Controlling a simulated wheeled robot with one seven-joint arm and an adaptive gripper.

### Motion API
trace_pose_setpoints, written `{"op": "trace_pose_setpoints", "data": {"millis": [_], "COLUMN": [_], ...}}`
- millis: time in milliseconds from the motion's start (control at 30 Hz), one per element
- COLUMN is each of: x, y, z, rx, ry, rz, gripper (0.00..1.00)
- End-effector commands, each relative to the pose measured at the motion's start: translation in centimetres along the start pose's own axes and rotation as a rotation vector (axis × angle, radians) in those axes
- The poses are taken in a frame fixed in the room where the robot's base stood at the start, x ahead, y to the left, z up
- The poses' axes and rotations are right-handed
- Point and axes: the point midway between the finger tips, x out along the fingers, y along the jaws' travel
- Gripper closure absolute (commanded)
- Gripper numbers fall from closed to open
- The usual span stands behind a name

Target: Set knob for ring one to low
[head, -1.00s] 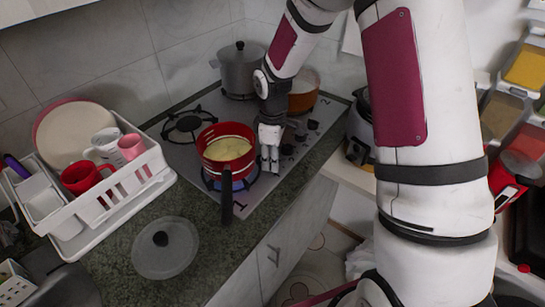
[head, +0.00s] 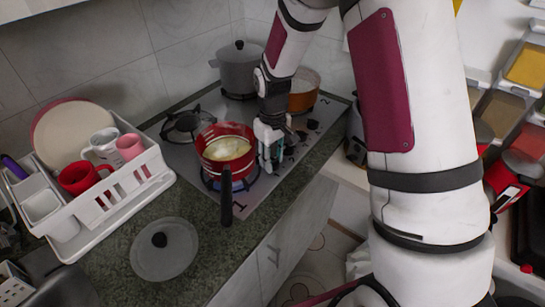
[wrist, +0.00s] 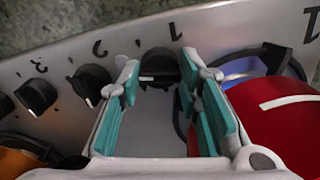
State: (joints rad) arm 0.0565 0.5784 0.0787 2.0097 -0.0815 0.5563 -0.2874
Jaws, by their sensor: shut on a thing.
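The knob for ring one (wrist: 160,66) is black and sits beside the printed 1 on the stove panel. In the wrist view it is between the teal-padded fingertips of my gripper (wrist: 157,85), which is shut on it. The fingers hide part of the knob, and its setting cannot be read. In the head view my gripper (head: 270,163) is at the stove's front edge, right of a red pot (head: 224,137) with yellowish contents. The pot stands on the front ring, with a faint blue glow under it. The glow (wrist: 238,72) also shows in the wrist view.
Other black knobs (wrist: 92,82) line the panel beside the held one. The pot's dark handle (head: 227,195) points toward the front. A grey pot (head: 239,70) and an orange pot (head: 303,92) stand behind. A glass lid (head: 164,249) and a white dish rack (head: 110,210) are left.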

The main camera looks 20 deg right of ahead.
Motion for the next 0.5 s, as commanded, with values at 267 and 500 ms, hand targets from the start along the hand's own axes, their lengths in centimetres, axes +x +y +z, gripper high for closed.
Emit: {"op": "trace_pose_setpoints", "data": {"millis": [267,500], "x": [0.06,0.06], "y": [-0.02,-0.02], "z": [-0.01,-0.01], "rx": [0.01,0.009], "ry": [0.0,0.0], "rz": [0.0,0.0], "gripper": [0.97,0.55]}}
